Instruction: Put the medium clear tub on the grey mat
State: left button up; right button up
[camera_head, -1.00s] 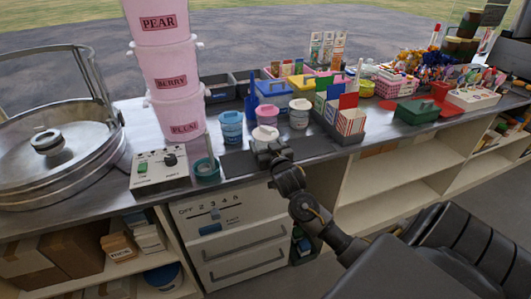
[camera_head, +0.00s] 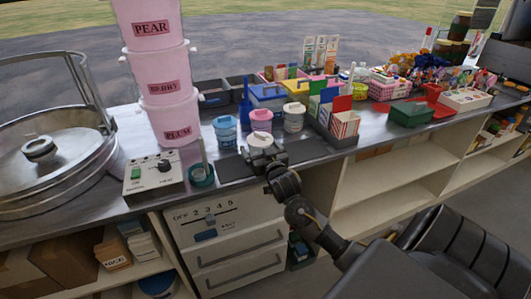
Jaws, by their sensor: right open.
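Several small tubs stand mid-counter: a blue one (camera_head: 225,133), a pink-lidded one (camera_head: 261,119) and a whitish one (camera_head: 293,117). A paler round-topped tub (camera_head: 260,140) sits in front of the pink-lidded one, its lower part hidden by my right gripper. I cannot tell for sure which is the medium clear tub. A dark grey mat (camera_head: 231,168) lies at the counter's front, partly covered from view by the gripper. My right gripper (camera_head: 258,156) is open, just in front of the paler tub; whether they touch is unclear. My left gripper is out of view.
A stack of pink buckets (camera_head: 168,92), a switch box (camera_head: 153,177) and a teal cup (camera_head: 201,174) stand left of the mat. A striped box (camera_head: 344,125) in a dark tray is to the right. Drawers (camera_head: 232,235) are below.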

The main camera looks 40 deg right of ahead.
jog(key=v, duration=1.2)
jog(key=shift+f+b, duration=0.25)
jog(key=shift+b, duration=0.2)
jog(key=shift+d, duration=0.15)
